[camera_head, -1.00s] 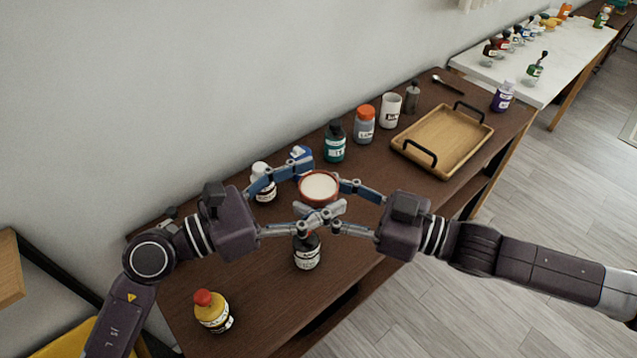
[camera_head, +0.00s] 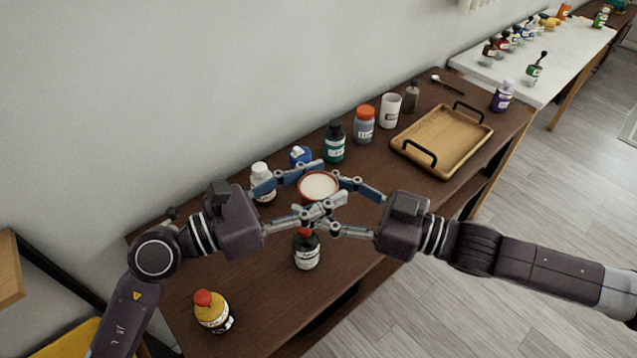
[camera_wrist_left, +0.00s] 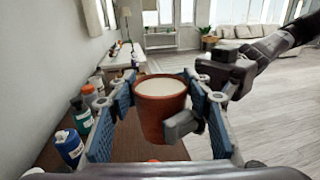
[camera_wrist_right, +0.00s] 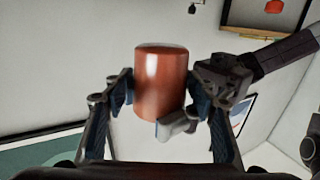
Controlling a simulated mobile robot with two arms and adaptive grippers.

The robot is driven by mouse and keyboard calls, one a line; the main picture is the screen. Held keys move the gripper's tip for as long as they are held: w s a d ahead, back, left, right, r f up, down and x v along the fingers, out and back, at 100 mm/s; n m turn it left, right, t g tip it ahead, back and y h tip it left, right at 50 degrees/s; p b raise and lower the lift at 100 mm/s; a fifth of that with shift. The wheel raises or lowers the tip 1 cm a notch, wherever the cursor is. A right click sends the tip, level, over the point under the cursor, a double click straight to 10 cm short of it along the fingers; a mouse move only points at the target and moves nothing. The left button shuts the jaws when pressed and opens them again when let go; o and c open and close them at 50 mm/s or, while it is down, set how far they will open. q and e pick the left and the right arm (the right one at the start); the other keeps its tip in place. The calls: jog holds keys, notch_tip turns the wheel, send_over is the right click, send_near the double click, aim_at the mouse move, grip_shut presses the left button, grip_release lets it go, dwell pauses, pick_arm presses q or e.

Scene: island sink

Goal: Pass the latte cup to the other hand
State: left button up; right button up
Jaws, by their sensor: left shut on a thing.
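The latte cup (camera_head: 319,188) is reddish-brown with a pale, creamy top and is upright above the table, between my two grippers. My left gripper (camera_head: 321,186) is shut on it from the left. In the left wrist view the cup (camera_wrist_left: 160,112) sits between the blue finger pads. My right gripper (camera_head: 336,196) reaches in from the right, with its fingers on either side of the cup. The right wrist view shows the cup (camera_wrist_right: 160,80) between those fingers, but whether they press on it is unclear. The crossing fingertips partly hide the cup's lower part.
The brown table (camera_head: 270,290) holds a dark red-capped bottle (camera_head: 306,252) below the grippers and a yellow bottle (camera_head: 212,312) at front left. Several bottles and a white mug (camera_head: 390,111) line the wall side. A wooden tray (camera_head: 462,168) lies at right.

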jog(key=shift+o, duration=0.9)
jog(key=shift+d, duration=0.1)
